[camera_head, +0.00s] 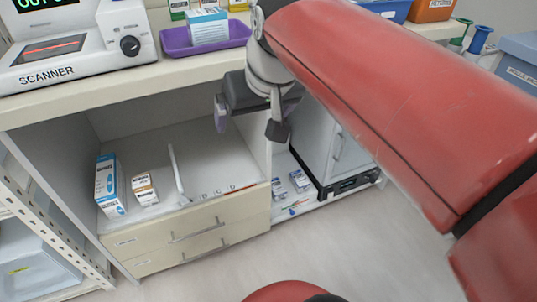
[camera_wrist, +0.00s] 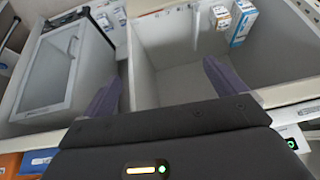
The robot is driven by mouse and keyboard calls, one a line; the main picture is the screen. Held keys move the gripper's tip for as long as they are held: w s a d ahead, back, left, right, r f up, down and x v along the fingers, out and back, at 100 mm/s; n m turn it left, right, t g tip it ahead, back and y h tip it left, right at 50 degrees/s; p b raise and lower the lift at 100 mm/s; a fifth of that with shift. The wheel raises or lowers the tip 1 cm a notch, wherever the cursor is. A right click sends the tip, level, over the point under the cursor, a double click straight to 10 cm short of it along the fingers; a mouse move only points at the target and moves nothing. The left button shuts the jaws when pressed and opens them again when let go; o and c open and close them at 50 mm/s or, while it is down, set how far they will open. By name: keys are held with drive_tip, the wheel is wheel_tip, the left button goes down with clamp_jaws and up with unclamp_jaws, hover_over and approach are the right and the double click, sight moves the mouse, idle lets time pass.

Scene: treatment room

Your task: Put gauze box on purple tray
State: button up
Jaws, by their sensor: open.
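The purple tray (camera_head: 233,33) lies on the counter behind my arm. A white and blue box (camera_head: 208,27) stands in it. A taller blue and white box (camera_head: 110,186) stands at the left of the open compartment below the counter, and also shows at the top of the wrist view (camera_wrist: 241,22). The labels are too small to tell which box is the gauze box. My gripper (camera_head: 249,122) is open and empty, in front of the counter edge and right of the tall box. In the wrist view its fingers (camera_wrist: 161,76) are spread apart with nothing between them.
A small white and orange box (camera_head: 145,189) and a thin white upright piece (camera_head: 178,175) are in the compartment. The scanner (camera_head: 78,48) stands left of the tray. A small fridge-like cabinet (camera_head: 335,145) is right of the compartment. The counter edge overhangs the compartment.

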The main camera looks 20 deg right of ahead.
drive_tip(key=s+f, duration=0.8)
drive_tip(key=f, duration=0.4)
drive_tip(key=shift+s+a, duration=0.3)
drive_tip(key=shift+s, duration=0.1)
